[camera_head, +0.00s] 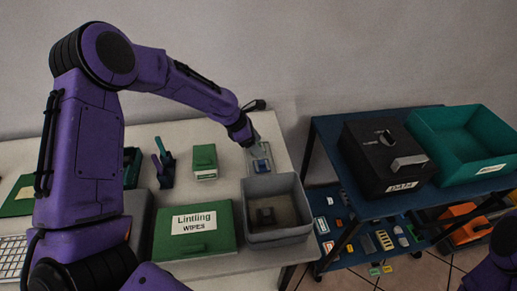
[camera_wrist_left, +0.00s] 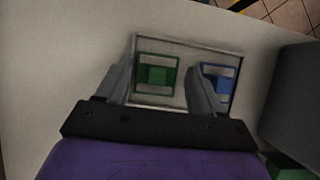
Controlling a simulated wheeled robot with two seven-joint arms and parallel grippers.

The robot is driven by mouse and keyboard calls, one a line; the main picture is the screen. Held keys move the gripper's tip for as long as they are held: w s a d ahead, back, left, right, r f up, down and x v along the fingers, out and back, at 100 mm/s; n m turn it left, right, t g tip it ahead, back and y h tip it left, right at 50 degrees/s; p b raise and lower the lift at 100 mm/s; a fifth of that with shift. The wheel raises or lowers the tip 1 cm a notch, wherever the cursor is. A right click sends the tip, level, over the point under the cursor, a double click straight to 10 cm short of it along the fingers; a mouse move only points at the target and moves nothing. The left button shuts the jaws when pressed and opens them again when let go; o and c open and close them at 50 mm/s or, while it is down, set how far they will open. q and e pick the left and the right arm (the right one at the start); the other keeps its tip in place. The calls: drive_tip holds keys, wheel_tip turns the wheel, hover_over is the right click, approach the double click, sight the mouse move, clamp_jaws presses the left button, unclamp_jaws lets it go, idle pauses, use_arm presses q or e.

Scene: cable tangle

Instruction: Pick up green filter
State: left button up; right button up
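In the head view my left gripper (camera_head: 256,148) hides the green filter, while the blue filter (camera_head: 261,166) shows. My right gripper is out of view.
A grey bin (camera_head: 276,237) holding a dark item stands just in front of the tray. A blue shelf cart (camera_head: 370,208) bears a black data box (camera_head: 385,160) and a teal bin (camera_head: 465,145).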

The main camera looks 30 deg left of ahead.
use_arm(q)
drive_tip(key=shift+s+r, duration=0.15)
drive_tip(key=shift+s, duration=0.05)
drive_tip(key=shift+w, duration=0.1)
drive_tip(key=c, duration=0.8)
